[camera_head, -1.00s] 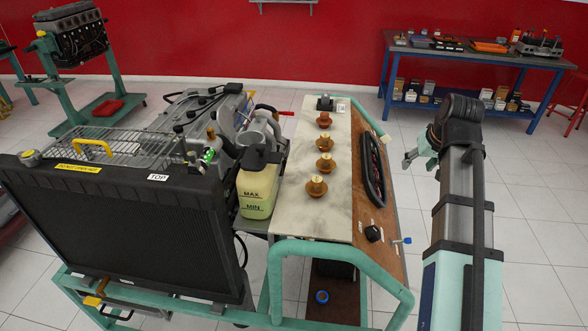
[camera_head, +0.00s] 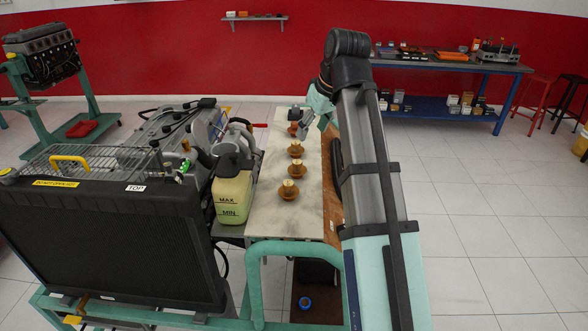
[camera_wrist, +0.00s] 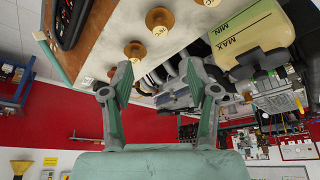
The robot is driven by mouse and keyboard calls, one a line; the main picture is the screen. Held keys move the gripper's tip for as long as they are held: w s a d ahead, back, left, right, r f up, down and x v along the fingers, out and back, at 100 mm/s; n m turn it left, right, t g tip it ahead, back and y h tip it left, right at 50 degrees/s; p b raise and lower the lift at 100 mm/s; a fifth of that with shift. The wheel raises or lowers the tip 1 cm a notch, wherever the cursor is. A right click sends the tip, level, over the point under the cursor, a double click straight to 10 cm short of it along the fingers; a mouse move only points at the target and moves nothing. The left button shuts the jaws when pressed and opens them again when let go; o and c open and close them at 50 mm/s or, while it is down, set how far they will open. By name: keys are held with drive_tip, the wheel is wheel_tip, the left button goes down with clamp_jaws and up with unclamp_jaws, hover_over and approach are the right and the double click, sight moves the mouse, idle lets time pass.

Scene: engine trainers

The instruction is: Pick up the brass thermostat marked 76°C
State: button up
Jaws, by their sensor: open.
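Several brass thermostats stand in a row on the pale board (camera_head: 264,209). In the head view they are the nearest one (camera_head: 288,189), a second (camera_head: 297,168), a third (camera_head: 296,149) and the farthest (camera_head: 293,130), close to my gripper (camera_head: 305,116). The wrist view shows thermostats (camera_wrist: 160,19) and (camera_wrist: 135,50), with another cut off at the top edge (camera_wrist: 208,2). Their markings are too small to read, so I cannot tell which is 76°C. In the wrist view my gripper (camera_wrist: 157,72) is open and empty, its fingers apart.
A coolant reservoir (camera_head: 232,190) stands left of the board, beside the engine (camera_head: 165,140). The radiator (camera_head: 110,240) is at front left. A teal frame rail (camera_head: 290,247) crosses the front. A blue workbench (camera_head: 450,68) stands at back right.

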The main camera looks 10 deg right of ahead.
sight(298, 162)
drive_tip(key=p+x, duration=0.3)
drive_tip(key=x, duration=1.1)
drive_tip(key=shift+r, duration=0.1)
clamp_jaws()
